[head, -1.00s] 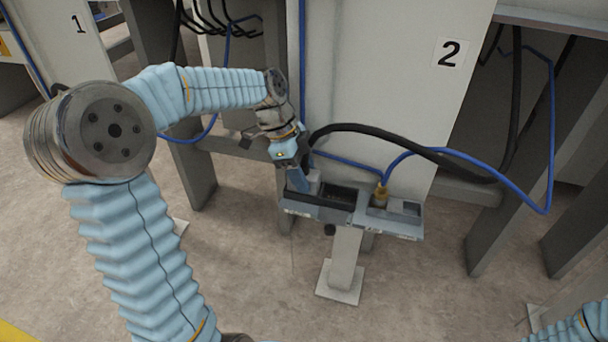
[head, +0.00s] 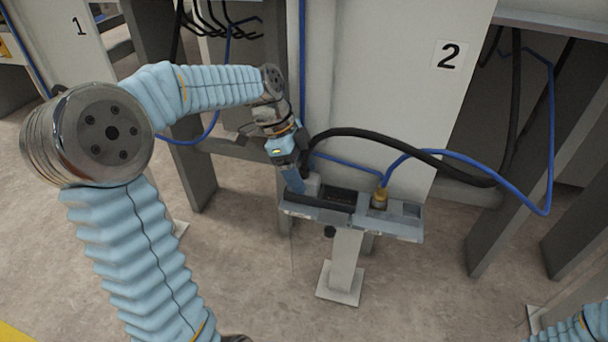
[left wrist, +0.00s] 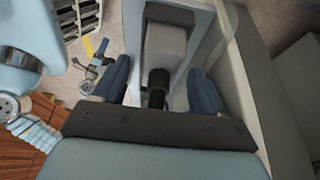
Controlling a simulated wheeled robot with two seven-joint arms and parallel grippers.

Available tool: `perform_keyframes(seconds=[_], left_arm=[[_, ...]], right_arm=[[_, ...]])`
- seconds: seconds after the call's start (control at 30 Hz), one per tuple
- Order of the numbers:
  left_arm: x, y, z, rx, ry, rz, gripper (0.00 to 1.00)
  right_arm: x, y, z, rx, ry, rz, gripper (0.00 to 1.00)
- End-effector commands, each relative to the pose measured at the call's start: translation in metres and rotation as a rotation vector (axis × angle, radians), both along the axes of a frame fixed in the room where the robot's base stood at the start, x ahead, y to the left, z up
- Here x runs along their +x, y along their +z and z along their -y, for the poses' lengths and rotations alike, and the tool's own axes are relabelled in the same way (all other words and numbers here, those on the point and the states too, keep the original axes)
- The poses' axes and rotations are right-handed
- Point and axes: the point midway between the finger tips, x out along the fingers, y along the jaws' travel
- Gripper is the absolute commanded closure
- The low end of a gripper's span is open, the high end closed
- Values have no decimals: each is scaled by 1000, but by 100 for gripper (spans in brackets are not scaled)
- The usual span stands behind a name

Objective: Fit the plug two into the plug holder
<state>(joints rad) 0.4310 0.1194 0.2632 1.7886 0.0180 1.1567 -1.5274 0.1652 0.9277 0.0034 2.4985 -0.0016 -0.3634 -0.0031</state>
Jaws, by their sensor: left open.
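The plug holder (head: 408,228) is a grey tray on a post below the panel marked 2. A light grey block that looks like plug two (head: 314,184) sits at its left end, with a thick black cable arching to the right from there. My left gripper (head: 297,182) is at this left end, its blue finger in front of the block. In the left wrist view my left gripper (left wrist: 158,88) is open, with a blue finger on each side of a grey block (left wrist: 165,48) and its black stem. The fingers look apart from the stem. How deep the block sits is hidden.
A brass connector (head: 380,197) with a blue cable (head: 463,156) stands in the holder's right part. A dark recess (head: 340,196) lies between it and the block. The white panel (head: 400,90) rises close behind. Part of my right arm shows at the lower right; the floor in front is clear.

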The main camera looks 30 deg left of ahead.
Motion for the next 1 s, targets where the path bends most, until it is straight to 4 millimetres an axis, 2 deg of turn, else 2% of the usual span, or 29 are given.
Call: perform_keyframes(seconds=[0.2,0.43,0.6,1.0], left_arm=[[-4,50,-19,1,1,5,28],[-8,87,-35,0,-1,1,28],[-9,97,-39,0,-1,0,28],[-9,97,-39,0,-1,0,28]], right_arm=[[-1,9,-2,3,4,-2,24],[-2,14,-5,7,8,-3,24],[-2,15,-5,8,9,-4,24],[-2,15,-5,8,9,-4,24]])
